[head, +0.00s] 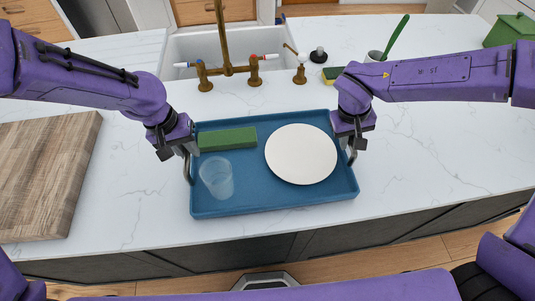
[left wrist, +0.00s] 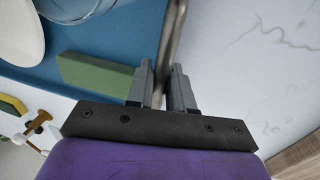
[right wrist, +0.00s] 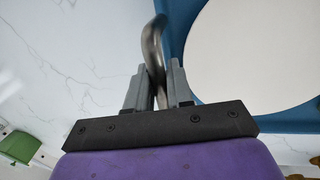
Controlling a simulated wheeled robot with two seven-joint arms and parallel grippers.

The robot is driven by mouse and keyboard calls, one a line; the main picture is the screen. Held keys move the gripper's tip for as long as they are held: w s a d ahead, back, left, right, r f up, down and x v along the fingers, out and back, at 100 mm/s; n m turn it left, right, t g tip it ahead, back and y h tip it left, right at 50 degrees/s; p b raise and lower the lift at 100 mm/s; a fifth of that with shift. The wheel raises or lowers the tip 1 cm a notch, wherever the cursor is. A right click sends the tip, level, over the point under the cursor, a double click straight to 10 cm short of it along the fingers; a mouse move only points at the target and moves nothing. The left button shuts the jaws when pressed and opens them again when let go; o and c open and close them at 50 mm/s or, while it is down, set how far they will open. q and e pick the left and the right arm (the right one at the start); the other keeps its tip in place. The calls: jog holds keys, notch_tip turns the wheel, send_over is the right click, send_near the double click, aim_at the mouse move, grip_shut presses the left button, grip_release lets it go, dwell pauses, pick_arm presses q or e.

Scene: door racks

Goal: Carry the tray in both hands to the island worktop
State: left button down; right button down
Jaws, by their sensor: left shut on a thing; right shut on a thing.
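The blue tray (head: 275,205) is over the white marble worktop with the sink; I cannot tell whether it touches the surface. It carries a green block (head: 228,139), a clear glass (head: 217,178) and a round white plate (head: 301,154). My left gripper (head: 187,153) is shut on the tray's left metal handle, which also shows in the left wrist view (left wrist: 173,40). My right gripper (head: 350,138) is shut on the right metal handle, seen in the right wrist view (right wrist: 153,45). The glass stands upright near the tray's front left.
A sink (head: 205,48) with a brass tap (head: 224,40) lies behind the tray. A wooden board (head: 45,170) lies at left. A sponge (head: 332,73), a cup with a green brush (head: 395,40) and a green box (head: 510,30) are at the back right. Worktop at right is clear.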

pick_arm(q)
jog(key=shift+w+f+b, duration=0.1)
jog(key=shift+f+b, duration=0.2)
jog(key=shift+f, duration=0.35)
pick_arm(e)
jog(key=shift+f, duration=0.65)
pick_arm(q)
jog(key=c, duration=1)
grip_release()
jog(key=shift+w+r+p, duration=0.1)
jog(key=shift+r+p, duration=0.1)
jog(key=shift+p, duration=0.1)
pick_arm(e)
jog(key=c, duration=1)
grip_release()
jog(key=shift+w+r, duration=0.2)
pick_arm(q)
jog(key=shift+w, duration=0.1)
pick_arm(e)
jog(key=shift+w, duration=0.1)
